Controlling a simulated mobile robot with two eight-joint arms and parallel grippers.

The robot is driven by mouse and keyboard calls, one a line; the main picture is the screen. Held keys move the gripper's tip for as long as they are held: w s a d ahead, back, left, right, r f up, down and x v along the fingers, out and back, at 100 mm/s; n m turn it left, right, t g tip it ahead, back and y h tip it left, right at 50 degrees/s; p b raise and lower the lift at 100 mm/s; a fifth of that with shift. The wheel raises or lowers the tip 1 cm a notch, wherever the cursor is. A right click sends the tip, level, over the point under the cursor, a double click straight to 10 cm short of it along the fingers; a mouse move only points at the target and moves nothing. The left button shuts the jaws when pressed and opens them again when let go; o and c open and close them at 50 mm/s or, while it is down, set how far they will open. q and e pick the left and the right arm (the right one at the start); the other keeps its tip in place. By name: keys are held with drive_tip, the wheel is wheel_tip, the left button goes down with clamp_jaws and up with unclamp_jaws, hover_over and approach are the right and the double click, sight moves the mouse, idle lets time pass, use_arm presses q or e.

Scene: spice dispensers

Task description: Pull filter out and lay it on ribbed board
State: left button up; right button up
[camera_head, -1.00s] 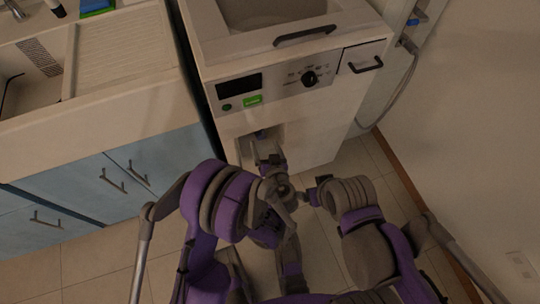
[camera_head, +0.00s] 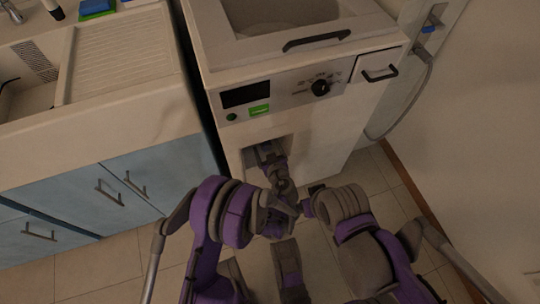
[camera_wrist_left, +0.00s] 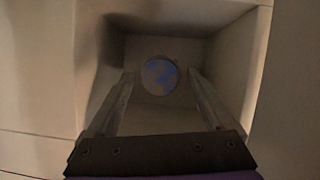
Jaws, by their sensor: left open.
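The filter (camera_wrist_left: 158,75) shows in the left wrist view as a round blue-and-grey cap at the back of a square recess. The recess (camera_head: 250,158) is low in the front of the white washing machine. My left gripper (camera_head: 266,152) reaches into its opening. Its two fingers (camera_wrist_left: 160,88) are open, one on each side of the cap; I cannot tell if they touch it. The filter is hidden in the head view. The ribbed board (camera_head: 118,52) is the pale grooved drainer beside the sink, with its grooves clear. My right gripper (camera_head: 312,197) is low by the machine, its fingers unclear.
The washing machine (camera_head: 330,118) has a dial and a black drawer handle. Blue cupboards (camera_head: 120,185) stand under the counter (camera_head: 100,130) at left. A blue sponge (camera_head: 96,7) lies behind the ribbed board. A hose runs down the wall at right. Tiled floor is free at lower left.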

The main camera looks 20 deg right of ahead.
use_arm(q)
drive_tip(key=shift+x, duration=0.8)
clamp_jaws()
